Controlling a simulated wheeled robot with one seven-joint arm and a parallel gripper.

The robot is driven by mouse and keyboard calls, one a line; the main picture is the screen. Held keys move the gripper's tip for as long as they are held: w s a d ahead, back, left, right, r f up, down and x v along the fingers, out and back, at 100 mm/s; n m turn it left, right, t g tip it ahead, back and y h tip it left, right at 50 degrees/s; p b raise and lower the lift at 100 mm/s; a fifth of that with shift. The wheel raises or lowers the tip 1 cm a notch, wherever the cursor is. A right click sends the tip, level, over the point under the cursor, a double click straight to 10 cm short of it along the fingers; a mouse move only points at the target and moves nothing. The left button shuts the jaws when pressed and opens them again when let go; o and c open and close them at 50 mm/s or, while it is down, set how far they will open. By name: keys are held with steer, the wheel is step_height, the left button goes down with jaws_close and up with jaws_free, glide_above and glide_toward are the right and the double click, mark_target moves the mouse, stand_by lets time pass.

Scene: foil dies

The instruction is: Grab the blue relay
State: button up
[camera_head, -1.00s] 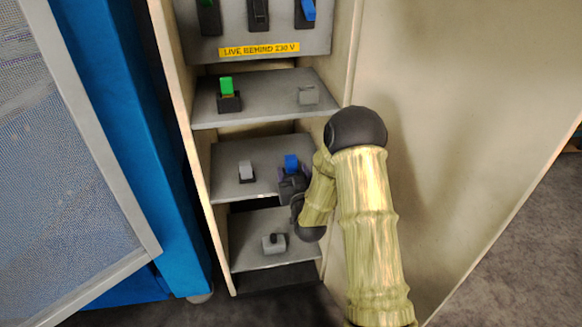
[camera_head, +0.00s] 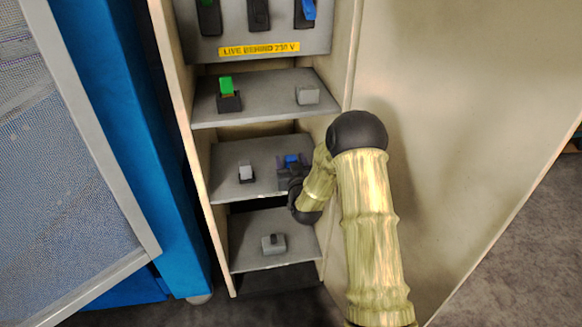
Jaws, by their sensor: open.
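My gripper (camera_head: 291,168) reaches in from the right at that shelf and is open. Its dark fingers appear on either side of the relay, overlapping it in the picture. The lower part of the relay is hidden behind the gripper. I cannot tell whether the fingers touch it.
A grey relay (camera_head: 246,172) stands left on the same shelf. The shelf above (camera_head: 262,109) carries a green relay (camera_head: 226,87) and a grey block (camera_head: 307,95). A grey piece (camera_head: 274,244) is on the lowest shelf. The cabinet's right wall (camera_head: 345,55) is close.

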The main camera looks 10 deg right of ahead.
mark_target(290, 157)
stand_by(0.3)
steer(key=c, duration=1.1)
step_height(290, 157, up, 10)
steer(key=shift+r+p, duration=0.1)
steer(key=shift+p, duration=0.9)
